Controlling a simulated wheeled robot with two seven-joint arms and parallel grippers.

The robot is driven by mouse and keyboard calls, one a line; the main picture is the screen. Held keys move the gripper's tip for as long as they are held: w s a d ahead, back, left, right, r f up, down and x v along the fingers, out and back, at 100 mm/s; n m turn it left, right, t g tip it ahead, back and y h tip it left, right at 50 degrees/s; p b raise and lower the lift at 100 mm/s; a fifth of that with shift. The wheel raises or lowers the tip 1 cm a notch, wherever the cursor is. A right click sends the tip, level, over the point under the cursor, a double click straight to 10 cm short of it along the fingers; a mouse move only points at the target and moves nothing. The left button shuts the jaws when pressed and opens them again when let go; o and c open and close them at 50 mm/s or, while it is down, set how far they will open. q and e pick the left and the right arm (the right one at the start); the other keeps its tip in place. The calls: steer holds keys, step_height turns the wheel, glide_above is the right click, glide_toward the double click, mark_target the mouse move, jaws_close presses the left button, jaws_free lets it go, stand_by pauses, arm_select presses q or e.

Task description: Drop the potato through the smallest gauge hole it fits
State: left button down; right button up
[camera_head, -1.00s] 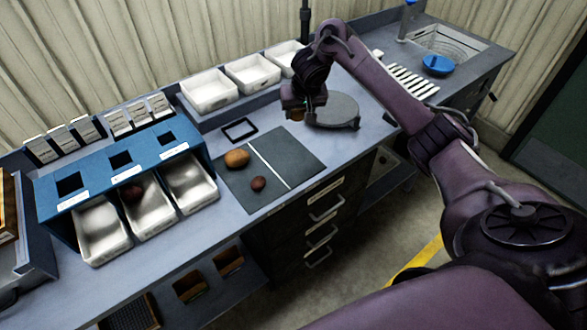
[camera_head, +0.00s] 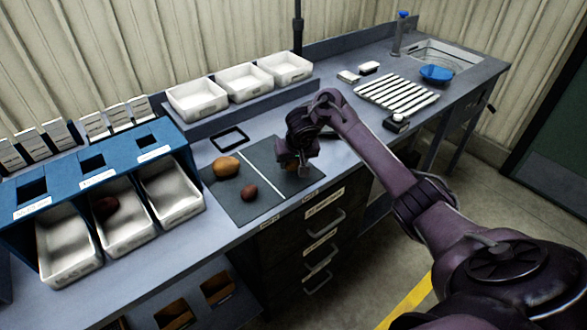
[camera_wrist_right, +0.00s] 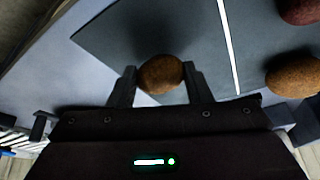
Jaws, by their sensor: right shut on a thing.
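My right gripper (camera_head: 300,165) is shut on a brown potato. It holds the potato low over the right part of the dark mat (camera_head: 240,207); whether they touch is unclear. In the right wrist view the potato (camera_wrist_right: 160,74) sits between the two fingers (camera_wrist_right: 161,88). The blue gauge stand (camera_head: 118,152) is at the left, with three square holes in its top: left (camera_head: 32,192), middle (camera_head: 93,163) and right (camera_head: 147,140). My left gripper is not in view.
A larger tan potato (camera_head: 226,167) and a small red one (camera_head: 249,194) lie on the mat left of its white line (camera_head: 266,181). A black frame (camera_head: 229,138) lies behind the mat. White trays (camera_head: 197,99) stand at the back. A slatted rack (camera_head: 397,93) is at right.

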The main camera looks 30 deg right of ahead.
steer(key=shift+w+f, duration=0.1)
steer(key=shift+f, duration=0.8)
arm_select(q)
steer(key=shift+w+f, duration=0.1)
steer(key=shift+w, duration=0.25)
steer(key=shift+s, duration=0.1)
arm_select(e)
steer(key=o, duration=1.2)
steer(key=shift+f, duration=0.1)
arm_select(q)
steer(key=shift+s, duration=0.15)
arm_select(e)
steer(key=p+v, duration=0.1)
steer(key=v, duration=0.4)
steer(key=shift+r+p, duration=0.3)
steer(key=shift+r, duration=0.1)
arm_select(q)
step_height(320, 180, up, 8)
steer(key=p, duration=0.6)
steer(key=shift+p, duration=0.35)
arm_select(e)
steer(key=v, duration=0.6)
steer(key=shift+s+a+r, duration=0.1)
steer(key=shift+s+r, duration=0.15)
steer(key=shift+s, duration=0.1)
